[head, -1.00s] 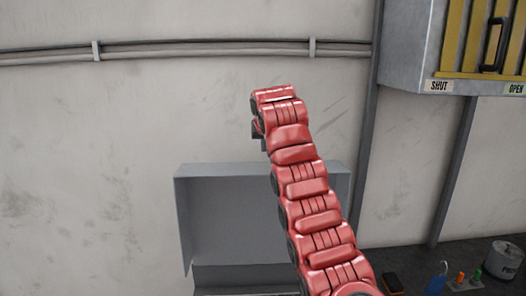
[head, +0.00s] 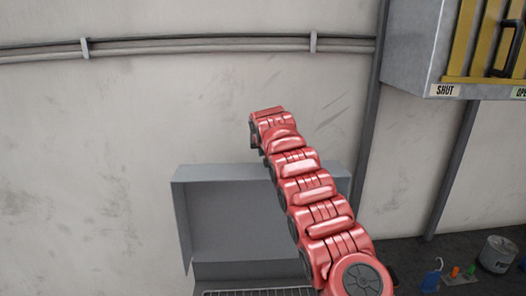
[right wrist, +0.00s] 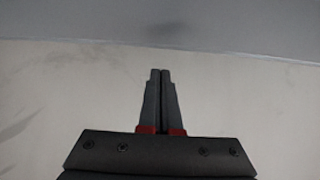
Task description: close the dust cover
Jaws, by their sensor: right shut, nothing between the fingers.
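The dust cover (head: 228,222) is a grey open lid with side walls, standing raised against the wall in the lower middle of the head view. My red right arm crosses in front of its right part and hides some of it. My right gripper (head: 256,144) is mostly hidden behind the arm's end, above the cover's top edge in the picture. In the right wrist view my right gripper (right wrist: 161,72) is shut and empty. A grey surface (right wrist: 170,25) lies beyond its fingertips; whether they touch it I cannot tell. My left gripper is out of view.
A wire grid (head: 255,292) shows at the bottom below the cover. A grey cabinet (head: 412,50) with yellow slats and a SHUT label hangs at upper right.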

